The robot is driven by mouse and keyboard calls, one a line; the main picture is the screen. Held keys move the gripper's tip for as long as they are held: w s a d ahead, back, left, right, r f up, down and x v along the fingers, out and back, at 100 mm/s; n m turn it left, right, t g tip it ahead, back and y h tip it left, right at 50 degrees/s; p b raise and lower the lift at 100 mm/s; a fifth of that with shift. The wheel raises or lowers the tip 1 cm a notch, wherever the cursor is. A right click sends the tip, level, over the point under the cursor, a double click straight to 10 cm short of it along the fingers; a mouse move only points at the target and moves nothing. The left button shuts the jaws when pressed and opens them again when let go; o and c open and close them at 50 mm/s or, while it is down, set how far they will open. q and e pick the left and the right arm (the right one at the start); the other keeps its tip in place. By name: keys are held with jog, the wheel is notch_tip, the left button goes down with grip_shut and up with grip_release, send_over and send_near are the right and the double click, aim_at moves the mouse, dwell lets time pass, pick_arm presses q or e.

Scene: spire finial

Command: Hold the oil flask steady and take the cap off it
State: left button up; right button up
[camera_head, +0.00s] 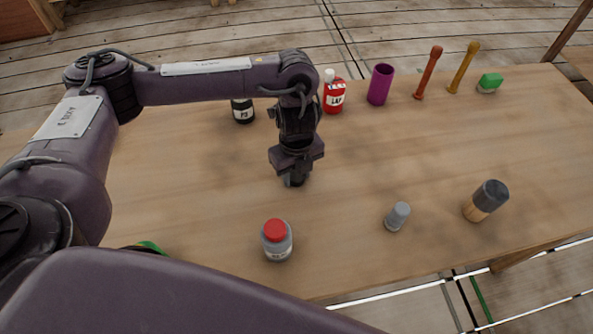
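My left gripper (296,178) points straight down near the middle of the wooden table, its tips close to the tabletop. The view does not show whether its fingers are apart or closed, or whether anything is between them. No container is plainly marked as the oil flask. Candidates are a grey jar with a red cap (277,240) in front of the gripper, a red bottle with a white cap (334,94) behind it, and a dark labelled bottle (242,110) partly hidden behind my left arm. All three stand upright, apart from the gripper. My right gripper is out of view.
A small grey cylinder (397,216) and a dark-topped wooden jar (486,200) stand at the front right. A purple cup (380,84), a red rod (428,73), a yellow rod (463,68) and a green-topped block (489,83) line the back. The table's (430,150) centre right is clear.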

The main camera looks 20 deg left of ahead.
aim_at(297, 175)
pick_arm(q)
jog(key=o, duration=0.3)
jog(key=shift+r, duration=0.1)
jog(key=shift+r, duration=0.35)
jog(key=shift+r+p, duration=1.4)
jog(key=shift+r, duration=4.3)
